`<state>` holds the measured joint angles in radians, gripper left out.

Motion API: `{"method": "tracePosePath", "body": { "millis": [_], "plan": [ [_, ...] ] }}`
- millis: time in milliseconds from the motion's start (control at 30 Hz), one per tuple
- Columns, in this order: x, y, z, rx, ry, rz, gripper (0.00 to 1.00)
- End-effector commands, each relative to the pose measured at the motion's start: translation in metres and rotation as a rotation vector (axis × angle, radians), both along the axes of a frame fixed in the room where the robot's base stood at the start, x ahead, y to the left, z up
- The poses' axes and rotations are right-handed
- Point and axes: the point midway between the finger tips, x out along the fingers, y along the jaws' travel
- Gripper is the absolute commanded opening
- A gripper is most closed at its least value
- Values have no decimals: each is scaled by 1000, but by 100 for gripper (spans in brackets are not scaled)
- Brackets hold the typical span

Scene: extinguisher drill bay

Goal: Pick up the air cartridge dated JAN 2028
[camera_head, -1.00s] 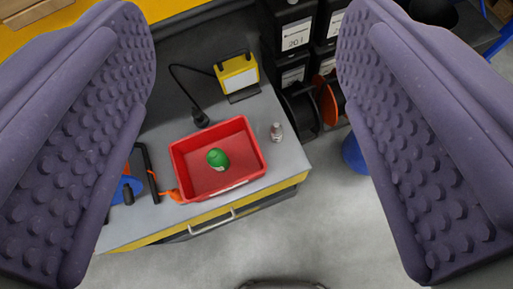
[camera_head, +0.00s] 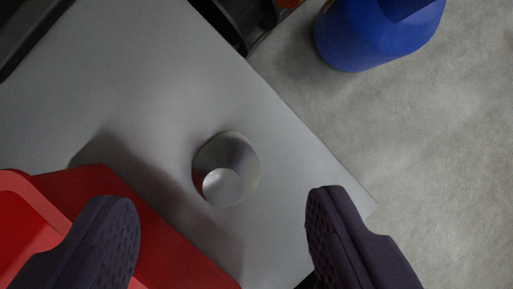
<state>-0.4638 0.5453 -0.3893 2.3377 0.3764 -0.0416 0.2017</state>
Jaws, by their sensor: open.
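A small silver-grey cartridge (camera_head: 238,155) stands on the grey bench top (camera_head: 120,80), seen from above with its round end towards me. No date can be read on it, so I cannot tell whether it is the JAN 2028 one. My gripper (camera_head: 222,196) is open, with one dark finger at lower left and the other at lower right. The cartridge shows between and slightly beyond the fingertips, and nothing is held. The green object seen earlier in the red bin is out of view.
The red bin (camera_head: 160,230) stands close to the left of the cartridge, partly behind my left finger. The bench edge runs diagonally to its right. A blue container (camera_head: 365,40) is beyond, at upper right. Dark equipment (camera_head: 235,20) borders the bench at the top.

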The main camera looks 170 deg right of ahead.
Motion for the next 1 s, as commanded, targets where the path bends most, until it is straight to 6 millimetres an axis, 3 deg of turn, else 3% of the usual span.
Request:
{"method": "tracePosePath", "body": {
  "millis": [400, 633, 900, 1000],
  "plan": [
    [22, -10, -56, 2, -1, 0, 66],
    [24, -10, -55, 2, -2, 2, 66],
    [23, -10, -55, 2, -2, 2, 7],
    [24, -10, -55, 2, -2, 2, 3]
  ]
}}
